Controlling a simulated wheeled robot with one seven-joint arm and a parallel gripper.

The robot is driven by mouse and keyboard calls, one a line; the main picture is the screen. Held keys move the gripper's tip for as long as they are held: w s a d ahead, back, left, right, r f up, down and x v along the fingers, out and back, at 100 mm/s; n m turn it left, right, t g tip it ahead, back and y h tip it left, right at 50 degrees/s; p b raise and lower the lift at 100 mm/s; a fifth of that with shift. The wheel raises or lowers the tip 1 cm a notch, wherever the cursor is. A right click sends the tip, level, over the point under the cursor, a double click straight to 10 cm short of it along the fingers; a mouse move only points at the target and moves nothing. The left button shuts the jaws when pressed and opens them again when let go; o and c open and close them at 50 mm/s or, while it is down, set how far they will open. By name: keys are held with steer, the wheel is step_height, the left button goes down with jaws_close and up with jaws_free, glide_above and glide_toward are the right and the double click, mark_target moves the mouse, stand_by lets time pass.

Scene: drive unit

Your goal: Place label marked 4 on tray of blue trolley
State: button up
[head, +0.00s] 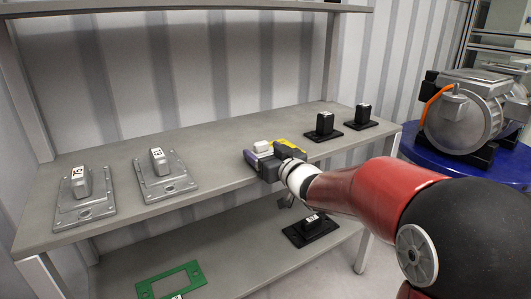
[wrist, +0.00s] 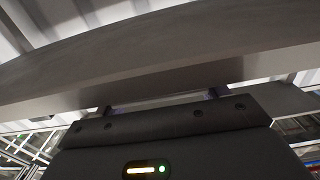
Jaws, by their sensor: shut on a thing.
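My gripper (head: 268,158) is over the front edge of the upper shelf, near its middle. It is shut on a small white-topped piece (head: 262,146), with purple and yellow showing around it. I cannot read any mark on this piece. In the wrist view, my gripper (wrist: 160,100) has its fingers apart around a thin pale edge, just below the shelf's grey underside or edge. No label that clearly reads 4 shows. A round blue base (head: 470,160) carries a motor at the right; I cannot tell whether it is the blue trolley, and no tray shows on it.
The upper shelf (head: 215,140) holds two grey plates with numbered blocks (head: 78,190) (head: 160,168) and two black stands (head: 324,128) (head: 361,118). The lower shelf (head: 235,255) holds a black stand (head: 311,229) and a green frame (head: 170,284). The upper shelf's back middle is clear.

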steer(key=shift+f, duration=0.3)
steer(key=o, duration=1.1)
steer(key=shift+c, duration=0.2)
steer(key=shift+r, duration=0.1)
